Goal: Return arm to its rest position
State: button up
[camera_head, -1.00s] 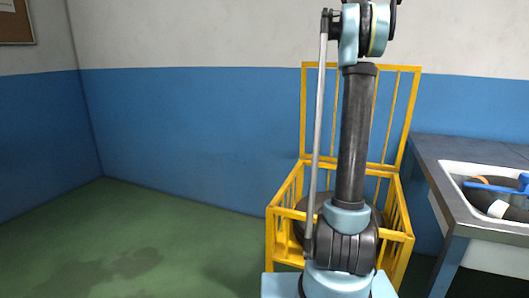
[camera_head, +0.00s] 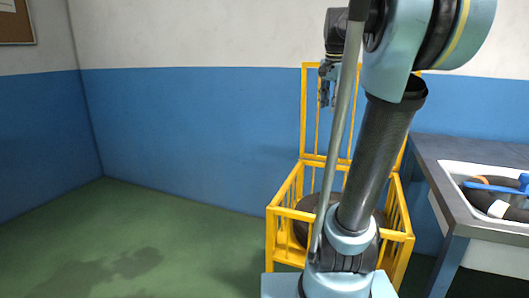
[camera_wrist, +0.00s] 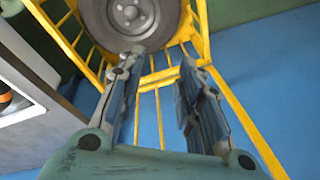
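My gripper (camera_wrist: 160,85) is open in the wrist view, with its two fingers apart and nothing between them. In the head view my gripper (camera_head: 328,88) hangs small and partly hidden behind my arm, in front of the upper back frame of the yellow cage. My arm rises in the middle right of the head view and bends at a large joint near the top.
A yellow cage (camera_head: 283,228) stands behind my arm, with a dark wheel (camera_head: 306,228) inside; the wheel (camera_wrist: 133,17) also shows in the wrist view. A counter with a white sink (camera_head: 450,178) stands right, holding a tyre and blue object. Floor at left is clear.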

jog(key=s+a+f+n, duration=0.2)
jog(key=s+f+n, duration=0.3)
jog(key=s+f, duration=0.7)
jog(key=s+a+f+n, duration=0.3)
jog(key=s+f+n, duration=0.3)
jog(key=s+f, duration=0.6)
notch_tip(320, 180, down, 8)
jog(key=shift+s+f+g, duration=0.15)
jog(key=shift+s+g, duration=0.15)
jog(key=shift+s, duration=0.1)
jog(key=shift+a, duration=0.25)
